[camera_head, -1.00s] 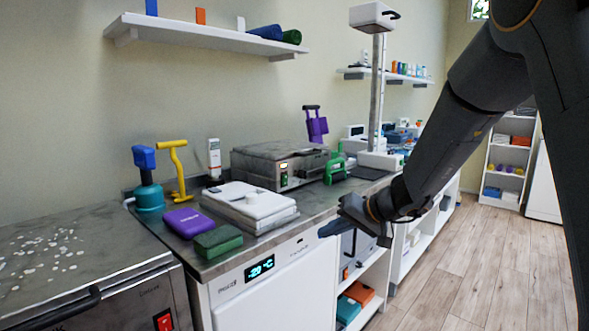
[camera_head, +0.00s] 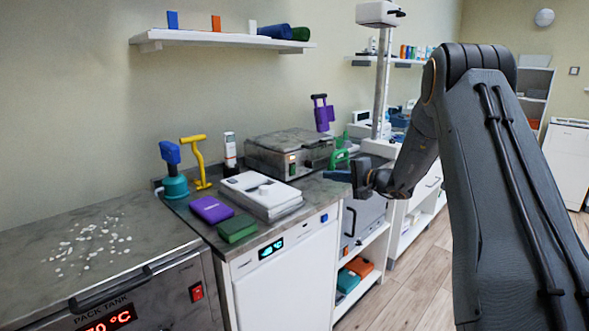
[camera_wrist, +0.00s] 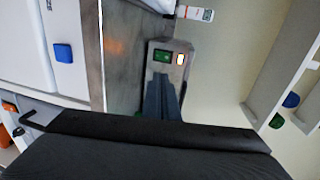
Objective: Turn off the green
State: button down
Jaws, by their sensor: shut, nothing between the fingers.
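A green switch (camera_head: 292,169) sits on the front of a grey metal box on the counter (camera_head: 308,150), below a small orange-lit spot. In the wrist view the green switch (camera_wrist: 162,56) shows beside a bright orange-white light (camera_wrist: 181,59), just beyond my fingertips. My gripper (camera_head: 328,175) is shut and empty. It is over the counter, to the right of the switch in the head view, pointing left. In the wrist view its fingers (camera_wrist: 162,82) point at the box front and look apart from the switch.
A white case (camera_head: 262,192), purple pack (camera_head: 211,209) and green pack (camera_head: 237,228) lie on the counter. A blue switch (camera_head: 324,218) is on the white freezer; a red switch (camera_head: 196,292) is on the pack tank. A green-handled thing (camera_head: 341,157) stands near my gripper.

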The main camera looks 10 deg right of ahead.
aim_at(294, 168)
jog(key=shift+a, duration=0.1)
jog(key=p+x, duration=0.1)
jog(key=x, duration=0.3)
jog(key=r+x, duration=0.1)
jog(key=x, duration=0.4)
jog(key=p+x, duration=0.1)
jog(key=x, duration=0.3)
jog(key=shift+w+a+p, duration=0.35)
jog(key=shift+a, duration=0.05)
